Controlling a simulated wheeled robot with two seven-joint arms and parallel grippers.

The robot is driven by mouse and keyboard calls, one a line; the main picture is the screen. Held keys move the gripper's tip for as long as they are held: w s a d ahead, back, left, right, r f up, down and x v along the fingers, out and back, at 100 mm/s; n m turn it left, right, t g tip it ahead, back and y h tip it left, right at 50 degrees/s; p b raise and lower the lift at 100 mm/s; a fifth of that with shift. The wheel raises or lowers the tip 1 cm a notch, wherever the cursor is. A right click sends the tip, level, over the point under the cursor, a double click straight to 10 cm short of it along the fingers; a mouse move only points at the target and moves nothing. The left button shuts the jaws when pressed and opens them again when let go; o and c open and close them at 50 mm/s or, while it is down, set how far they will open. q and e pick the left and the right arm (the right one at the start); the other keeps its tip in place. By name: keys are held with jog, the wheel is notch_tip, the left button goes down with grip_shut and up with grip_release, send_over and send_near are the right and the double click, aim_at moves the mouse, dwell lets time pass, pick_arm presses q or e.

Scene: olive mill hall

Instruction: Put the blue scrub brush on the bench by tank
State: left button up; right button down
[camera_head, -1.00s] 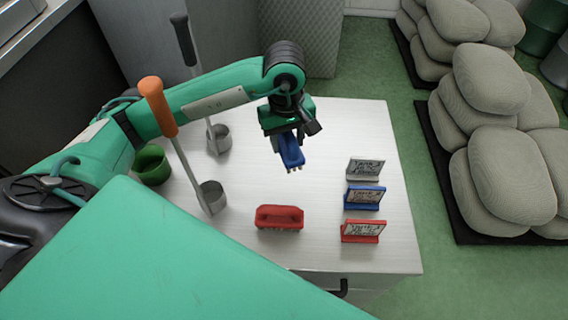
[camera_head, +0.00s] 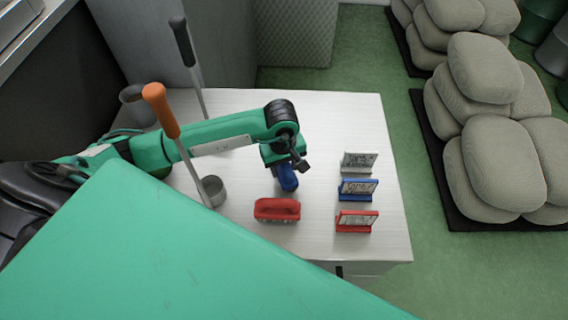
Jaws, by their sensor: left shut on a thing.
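The blue scrub brush (camera_head: 287,180) is in my left gripper (camera_head: 284,163), which is shut on it. The brush is over the white bench (camera_head: 235,110), just behind the red scrub brush (camera_head: 277,209). I cannot tell whether the blue brush touches the bench top. The gripper fingers are mostly hidden by the wrist above them. My right gripper is not in view.
White (camera_head: 360,161), blue (camera_head: 358,188) and red (camera_head: 356,220) signs stand along the bench's right side. An orange-handled ladle (camera_head: 180,136) and a black-handled one (camera_head: 190,60) rise at left.

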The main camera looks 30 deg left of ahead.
pick_arm(q)
jog(key=shift+f, duration=0.1)
jog(key=o, duration=1)
jog(key=shift+o, duration=0.2)
jog(key=shift+r, duration=0.5)
notch_tip(320, 180, up, 10)
jog(key=b, duration=0.4)
jog(key=shift+s+a, duration=0.1)
jog(key=shift+s+r, duration=0.1)
jog(key=shift+r, duration=0.55)
